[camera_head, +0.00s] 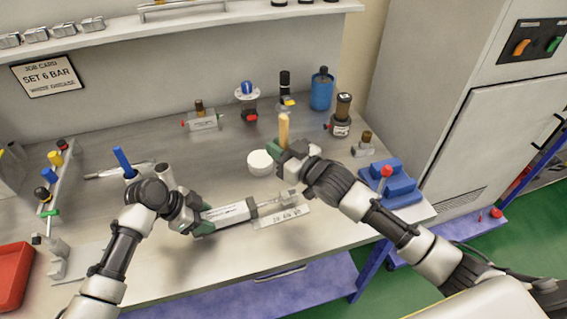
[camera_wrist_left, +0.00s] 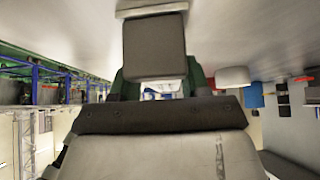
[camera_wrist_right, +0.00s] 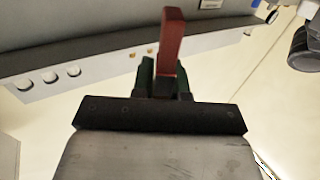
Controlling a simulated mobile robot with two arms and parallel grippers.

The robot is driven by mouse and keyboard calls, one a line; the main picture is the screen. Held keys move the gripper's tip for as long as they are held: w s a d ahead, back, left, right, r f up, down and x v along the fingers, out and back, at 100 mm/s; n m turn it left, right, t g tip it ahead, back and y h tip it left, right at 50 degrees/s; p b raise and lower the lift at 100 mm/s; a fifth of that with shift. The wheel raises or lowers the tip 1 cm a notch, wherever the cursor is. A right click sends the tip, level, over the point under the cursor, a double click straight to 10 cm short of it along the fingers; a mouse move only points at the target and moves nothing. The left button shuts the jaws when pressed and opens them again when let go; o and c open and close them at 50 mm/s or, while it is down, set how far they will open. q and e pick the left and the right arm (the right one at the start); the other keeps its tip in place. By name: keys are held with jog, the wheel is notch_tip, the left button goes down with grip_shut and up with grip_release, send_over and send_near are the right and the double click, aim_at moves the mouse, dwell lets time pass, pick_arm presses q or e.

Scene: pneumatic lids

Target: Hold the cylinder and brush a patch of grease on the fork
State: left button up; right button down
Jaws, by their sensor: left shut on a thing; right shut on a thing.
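The white cylinder (camera_head: 228,214) lies along the bench front, its rod side to the right. My left gripper (camera_head: 193,212) is shut on its left end; its grey end block (camera_wrist_left: 155,45) fills the space between the fingers in the left wrist view. The bristles are hidden. A white grease pot (camera_head: 260,163) stands just left of the right gripper.
A marked plate (camera_head: 284,217) lies below the rod. A blue block (camera_head: 390,185) with a red-knobbed lever sits to the right. Valves and a blue bottle (camera_head: 322,90) stand along the back. A red tray (camera_head: 13,275) is at the left.

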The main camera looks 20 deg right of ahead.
jog(key=shift+f, duration=0.1)
jog(key=shift+s+f, duration=0.15)
jog(key=shift+f, duration=0.85)
jog(key=shift+s+f, duration=0.2)
jog(key=shift+f, duration=0.85)
jog(key=shift+s+f, duration=0.15)
jog(key=shift+f, duration=0.85)
jog(key=shift+f, duration=0.45)
jog(key=shift+s, duration=0.15)
jog(key=shift+s+r, duration=0.1)
jog(key=shift+s, duration=0.25)
jog(key=shift+w, duration=0.55)
jog(key=shift+w, duration=0.1)
